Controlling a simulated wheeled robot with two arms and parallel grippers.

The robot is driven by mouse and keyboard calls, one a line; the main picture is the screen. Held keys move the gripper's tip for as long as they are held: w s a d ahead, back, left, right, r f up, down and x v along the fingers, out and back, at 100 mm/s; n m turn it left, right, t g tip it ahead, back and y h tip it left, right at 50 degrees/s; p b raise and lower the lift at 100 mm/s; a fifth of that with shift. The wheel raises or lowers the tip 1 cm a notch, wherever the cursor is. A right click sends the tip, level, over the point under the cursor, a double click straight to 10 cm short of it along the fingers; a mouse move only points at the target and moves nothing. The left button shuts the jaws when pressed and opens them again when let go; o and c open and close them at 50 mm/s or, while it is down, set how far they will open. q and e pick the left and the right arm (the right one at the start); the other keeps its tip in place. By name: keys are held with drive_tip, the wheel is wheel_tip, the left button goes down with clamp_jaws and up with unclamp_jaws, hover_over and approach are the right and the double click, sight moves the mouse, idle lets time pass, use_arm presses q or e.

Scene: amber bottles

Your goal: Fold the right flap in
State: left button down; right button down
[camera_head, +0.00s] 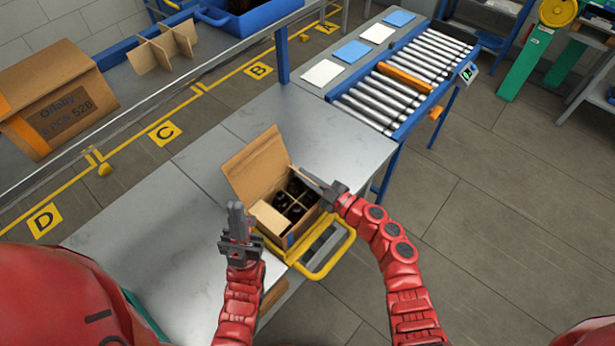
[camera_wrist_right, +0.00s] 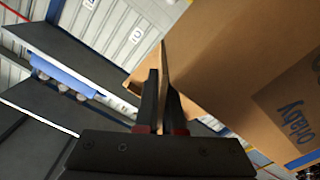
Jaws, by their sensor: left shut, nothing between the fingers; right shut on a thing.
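The open cardboard box (camera_head: 290,240) stands on the yellow-edged holder at the table edge in the head view. Dark bottles (camera_head: 295,190) sit between its dividers. A large flap (camera_head: 255,163) stands up at its far left, and a pale flap (camera_head: 268,217) lies at its near left. My right gripper (camera_head: 328,191) is at the box's right side, shut on the right flap (camera_head: 306,178), which is partly hidden. The right wrist view shows a thin cardboard edge (camera_wrist_right: 166,75) between its fingers. My left gripper (camera_head: 236,212) is shut and empty, left of the box.
A yellow tubular handle (camera_head: 335,262) curves out in front of the box. A roller conveyor (camera_head: 410,75) is at the back right. A printed carton (camera_head: 60,100) and a cardboard divider (camera_head: 163,48) stand on the left shelf. The grey table (camera_head: 190,195) is clear left of the box.

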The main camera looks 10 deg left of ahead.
drive_tip(key=shift+s+a+f+n+b, duration=0.1)
drive_tip(key=shift+s+f+n+b, duration=0.1)
drive_tip(key=shift+f+n+b, duration=0.4)
drive_tip(key=shift+a+r+n+b, duration=0.1)
drive_tip(key=shift+r+n+b, duration=0.2)
drive_tip(key=shift+n, duration=0.3)
drive_tip(key=c, duration=1)
unclamp_jaws()
